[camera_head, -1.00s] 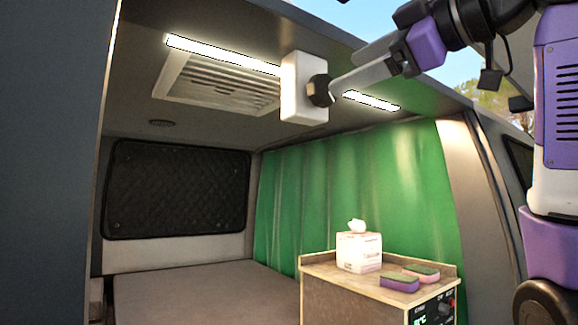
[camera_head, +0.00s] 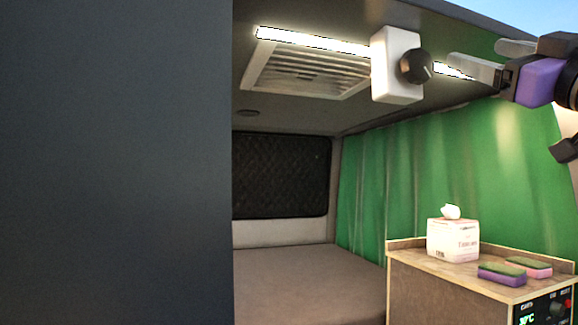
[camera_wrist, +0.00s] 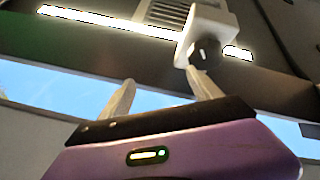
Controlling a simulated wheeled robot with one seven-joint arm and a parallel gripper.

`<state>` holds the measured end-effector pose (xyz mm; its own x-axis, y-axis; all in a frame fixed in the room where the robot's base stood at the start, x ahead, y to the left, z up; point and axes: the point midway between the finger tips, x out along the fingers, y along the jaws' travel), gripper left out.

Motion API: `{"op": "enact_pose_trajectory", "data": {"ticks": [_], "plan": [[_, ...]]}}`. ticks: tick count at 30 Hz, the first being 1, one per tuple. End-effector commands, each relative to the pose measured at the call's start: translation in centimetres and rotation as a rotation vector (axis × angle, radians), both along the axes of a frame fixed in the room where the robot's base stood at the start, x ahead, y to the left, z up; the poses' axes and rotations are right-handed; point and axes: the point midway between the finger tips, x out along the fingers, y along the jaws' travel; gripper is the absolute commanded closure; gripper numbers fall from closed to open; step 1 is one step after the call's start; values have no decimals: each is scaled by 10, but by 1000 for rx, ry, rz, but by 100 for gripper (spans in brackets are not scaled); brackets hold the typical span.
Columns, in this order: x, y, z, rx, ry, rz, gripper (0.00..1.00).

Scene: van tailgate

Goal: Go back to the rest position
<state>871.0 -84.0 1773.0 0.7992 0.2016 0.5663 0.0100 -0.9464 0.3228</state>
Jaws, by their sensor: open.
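My gripper (camera_head: 482,60) is at the upper right of the head view, with its two grey fingers apart and nothing between them. It is just right of a white box with a black knob (camera_head: 416,67), which hangs under the van ceiling by the light strip. In the head view a gap shows between fingers and knob. In the wrist view the fingers of my gripper (camera_wrist: 160,88) are spread; the right fingertip overlaps the knob (camera_wrist: 204,52) in the picture, and I cannot tell from this view whether they touch.
A dark panel (camera_head: 115,160) fills the left of the head view. A ceiling vent (camera_head: 310,75) lies beside the light strip. A cabinet (camera_head: 440,290) at lower right carries a tissue box (camera_head: 453,240) and two sponges (camera_head: 502,274). A green curtain (camera_head: 430,170) hangs behind it.

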Motion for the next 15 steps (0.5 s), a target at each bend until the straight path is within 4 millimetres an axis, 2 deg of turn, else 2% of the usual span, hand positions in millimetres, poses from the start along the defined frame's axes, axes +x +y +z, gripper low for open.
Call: {"op": "enact_pose_trajectory", "data": {"ticks": [1,7,15], "plan": [[9,-7,-26,41,-1,0,27],[25,-26,-112,177,-23,-14,27],[24,-36,-237,311,-18,-49,27]]}}
